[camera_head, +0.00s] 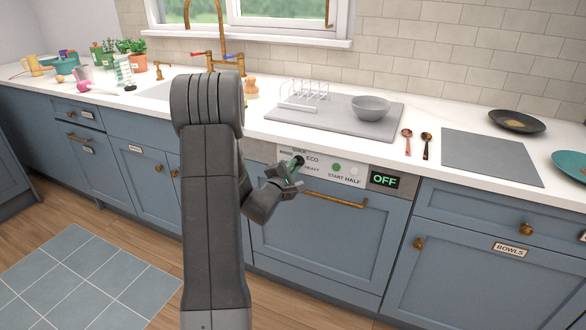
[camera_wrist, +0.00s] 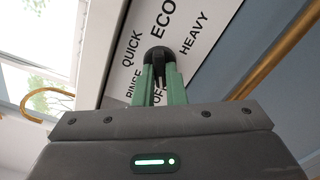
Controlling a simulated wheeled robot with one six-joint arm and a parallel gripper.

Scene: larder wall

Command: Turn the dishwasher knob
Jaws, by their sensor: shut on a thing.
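The dishwasher (camera_head: 320,238) has a blue front under the counter, with a white control panel (camera_head: 318,170) along its top. Its black knob (camera_head: 299,161) is at the left of the panel and shows larger in the wrist view (camera_wrist: 159,54). Labels QUICK, ECO, HEAVY, RINSE and a partly hidden OFF stand around the knob. A dark display (camera_head: 384,180) reads OFF in green. My gripper (camera_head: 295,168) is at the panel, its green fingers (camera_wrist: 160,80) shut on the knob. The knob's pointer direction cannot be told clearly.
A brass handle bar (camera_head: 336,201) runs across the dishwasher door just below the panel. The floor before the door is clear.

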